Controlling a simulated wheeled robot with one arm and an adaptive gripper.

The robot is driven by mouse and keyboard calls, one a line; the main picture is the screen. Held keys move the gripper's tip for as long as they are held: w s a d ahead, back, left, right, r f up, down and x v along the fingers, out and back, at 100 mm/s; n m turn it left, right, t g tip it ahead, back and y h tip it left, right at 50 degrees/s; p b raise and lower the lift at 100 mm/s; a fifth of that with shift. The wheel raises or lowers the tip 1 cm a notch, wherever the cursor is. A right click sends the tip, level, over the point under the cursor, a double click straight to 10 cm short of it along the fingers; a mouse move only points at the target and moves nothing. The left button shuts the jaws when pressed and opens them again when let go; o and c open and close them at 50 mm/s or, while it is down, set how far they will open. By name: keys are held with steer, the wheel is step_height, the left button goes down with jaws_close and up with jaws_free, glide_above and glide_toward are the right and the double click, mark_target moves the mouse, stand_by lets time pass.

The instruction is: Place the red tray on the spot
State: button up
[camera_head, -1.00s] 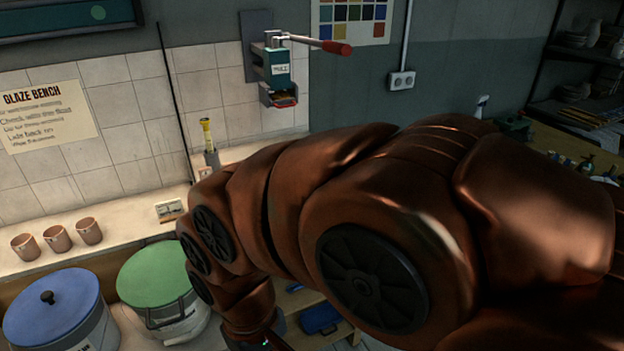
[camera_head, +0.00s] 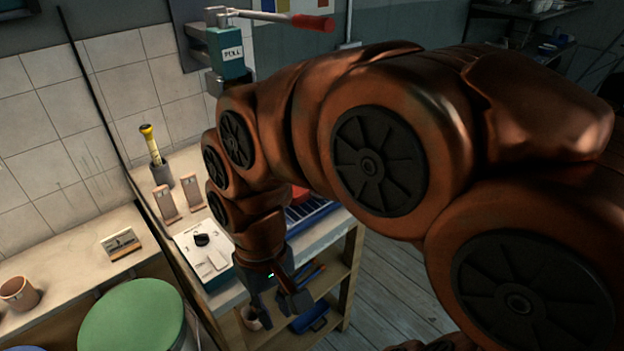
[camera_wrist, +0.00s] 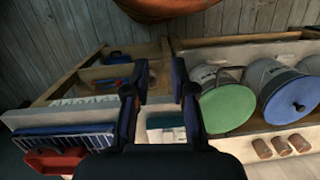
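A red tray-like thing (camera_wrist: 60,160) with a raised handle lies on the blue slatted rack (camera_wrist: 60,133), at the lower left of the wrist view. In the head view only a small red part (camera_head: 299,194) shows behind my arm. My gripper (camera_head: 280,303) points down beside the front of the shelf unit. In the wrist view my gripper (camera_wrist: 159,72) has its two dark fingers apart with nothing between them. The red thing lies left of the fingers, clear of them. I cannot make out a marked spot in either view.
A blue tray (camera_head: 315,319) lies on the lower shelf. A white board (camera_head: 202,250) and two small stands are on the bench top. A green-lidded bucket (camera_head: 135,318) stands at left. A lever device (camera_head: 232,55) hangs on the wall. The plank floor at right is clear.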

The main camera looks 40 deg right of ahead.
steer(key=w+d+r+m+t+y+b, duration=0.15)
steer(key=w+d+m, duration=0.25)
steer(key=w+d, duration=0.4)
steer(key=w+d+r+m+y+b, duration=0.25)
steer(key=w+d, duration=0.25)
steer(key=w, duration=0.5)
steer(key=d+f+m+t+b, duration=0.1)
steer(key=d+f+m+b, duration=0.3)
steer(key=d, duration=0.8)
steer(key=d+f+m+t+p, duration=0.1)
steer(key=d+m, duration=0.5)
steer(key=d, duration=0.6)
steer(key=shift+w+a+p+x, duration=0.15)
steer(key=shift+p+x, duration=0.1)
steer(key=shift+x, duration=1.25)
steer(key=shift+w+a+p+x, duration=0.1)
steer(key=shift+a+p+x, duration=0.1)
steer(key=shift+x, duration=1.3)
steer(key=shift+w+a+f, duration=0.15)
steer(key=shift+a+f, duration=0.1)
steer(key=shift+f, duration=0.4)
steer(key=shift+c, duration=0.4)
jaws_close()
